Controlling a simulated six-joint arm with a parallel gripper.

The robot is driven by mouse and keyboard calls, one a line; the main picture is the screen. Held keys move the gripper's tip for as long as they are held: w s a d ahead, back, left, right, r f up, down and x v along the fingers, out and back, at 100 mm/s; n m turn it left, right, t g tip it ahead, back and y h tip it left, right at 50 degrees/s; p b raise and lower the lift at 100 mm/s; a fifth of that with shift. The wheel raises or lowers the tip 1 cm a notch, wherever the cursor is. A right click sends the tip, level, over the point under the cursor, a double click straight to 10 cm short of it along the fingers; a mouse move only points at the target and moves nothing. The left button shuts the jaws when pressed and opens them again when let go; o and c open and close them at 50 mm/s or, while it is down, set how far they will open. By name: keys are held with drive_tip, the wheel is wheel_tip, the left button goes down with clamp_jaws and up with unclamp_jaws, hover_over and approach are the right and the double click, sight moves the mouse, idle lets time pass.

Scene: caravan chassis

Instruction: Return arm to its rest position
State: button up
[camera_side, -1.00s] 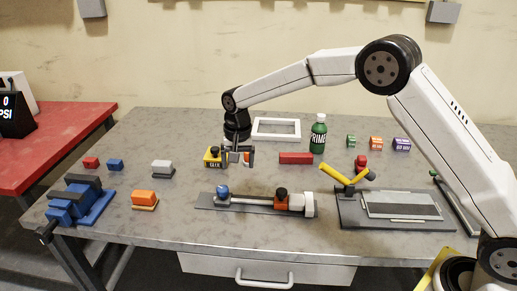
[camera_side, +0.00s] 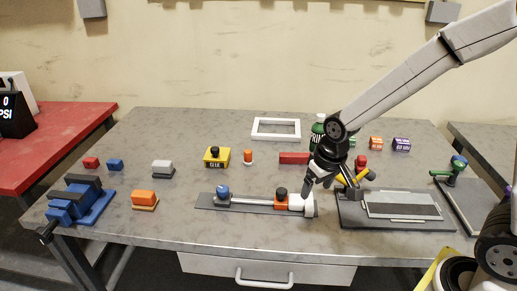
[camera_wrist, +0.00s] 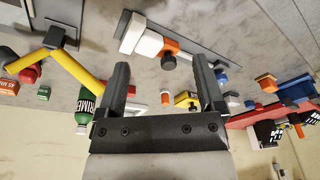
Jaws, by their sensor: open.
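My gripper (camera_side: 331,192) is open and empty. In the side view it hangs above the right half of the table, between the grey clamp rail (camera_side: 207,200) and the grey plate fixture (camera_side: 350,217). In the wrist view its two dark fingers (camera_wrist: 161,66) are spread wide with nothing between them close by. A small orange and white piece (camera_side: 248,158) stands upright beside the yellow glue box (camera_side: 216,157), clear of my gripper. My gripper and wrist partly hide the green bottle (camera_side: 317,128) and the yellow bars (camera_side: 368,175).
The rail carries a white end block (camera_side: 308,204) and an orange clamp (camera_side: 281,203) close to my gripper. A red block (camera_side: 293,158), white frame (camera_side: 276,128) and blue vise (camera_side: 75,203) stand on the table. Its left-centre has bare patches.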

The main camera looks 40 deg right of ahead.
drive_tip(key=s+d+f+n, duration=0.1)
drive_tip(key=s, duration=0.6)
drive_tip(key=shift+s, duration=0.15)
drive_tip(key=shift+d+f, duration=0.1)
idle(0.6)
